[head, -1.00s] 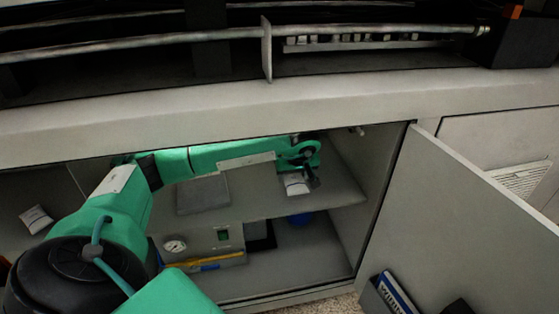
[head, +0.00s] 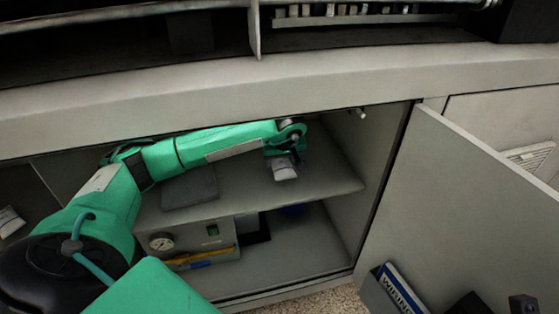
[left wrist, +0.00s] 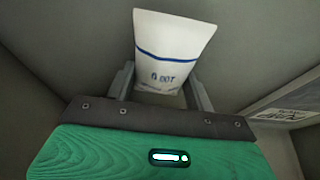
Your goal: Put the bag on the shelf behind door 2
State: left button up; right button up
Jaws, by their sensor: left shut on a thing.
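A white bag (head: 285,173) with a blue line and print is in my left gripper (head: 284,160), over the upper shelf (head: 325,182) of the open cabinet. The left wrist view shows the bag (left wrist: 172,50) upright in the picture, its lower end between the two grey fingers (left wrist: 160,88), which are shut on it. I cannot tell whether the bag touches the shelf. The open door (head: 455,210) stands out to the right; no number shows on it. My right gripper is not in view.
A flat grey item (head: 190,188) lies on the upper shelf, left of the bag. A wiring booklet (head: 400,290) sits in the door pocket. Another white pack (head: 10,222) lies far left.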

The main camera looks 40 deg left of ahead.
pick_arm(q)
jog(key=shift+f, duration=0.1)
jog(key=o, duration=1)
